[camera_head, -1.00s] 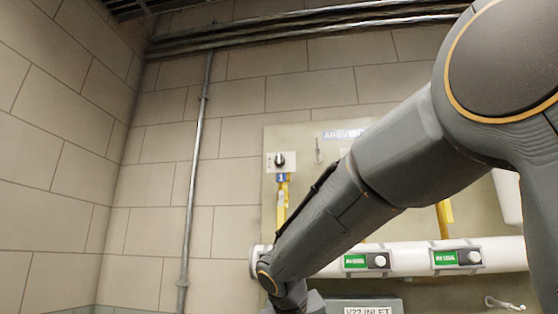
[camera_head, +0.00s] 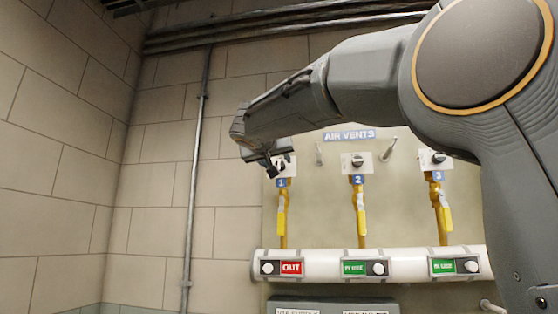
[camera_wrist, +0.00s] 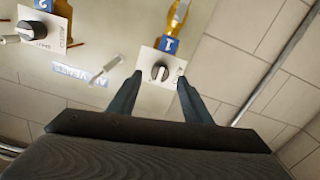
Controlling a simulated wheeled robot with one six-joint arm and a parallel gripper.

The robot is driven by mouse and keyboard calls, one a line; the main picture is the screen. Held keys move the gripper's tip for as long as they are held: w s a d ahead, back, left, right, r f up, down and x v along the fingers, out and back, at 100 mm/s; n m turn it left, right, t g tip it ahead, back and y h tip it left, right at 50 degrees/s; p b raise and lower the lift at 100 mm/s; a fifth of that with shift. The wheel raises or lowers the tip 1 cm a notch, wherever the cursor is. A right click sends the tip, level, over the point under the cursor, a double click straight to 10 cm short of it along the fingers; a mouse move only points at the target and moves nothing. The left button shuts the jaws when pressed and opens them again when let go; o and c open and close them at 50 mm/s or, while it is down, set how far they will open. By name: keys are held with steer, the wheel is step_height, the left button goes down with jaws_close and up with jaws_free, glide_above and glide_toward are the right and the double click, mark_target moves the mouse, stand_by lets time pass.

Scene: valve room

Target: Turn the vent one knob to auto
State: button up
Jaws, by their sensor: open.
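The vent one knob (camera_wrist: 160,71) is a round dark knob on a white plate, above the blue label 1 (camera_head: 281,183). In the head view its plate (camera_head: 288,170) is partly hidden by my gripper. In the wrist view the picture is upside down, and the knob lies between and just beyond my two fingertips. My gripper (camera_wrist: 155,82) is open and empty; in the head view it (camera_head: 272,168) is at the left side of the knob plate. I cannot tell whether the fingers touch the plate.
The vent two knob (camera_head: 357,161) and vent three knob (camera_head: 437,158) are to the right. Small levers (camera_head: 389,150) stick out between them. Yellow valve handles (camera_head: 361,221) hang below, above a white pipe (camera_head: 330,263) with a red OUT sign (camera_head: 291,268).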

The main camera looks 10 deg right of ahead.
mark_target(279, 165)
steer(key=shift+p+x, duration=0.95)
steer(key=shift+x, duration=1.2)
steer(key=c, duration=1.1)
steer(key=shift+o, duration=0.2)
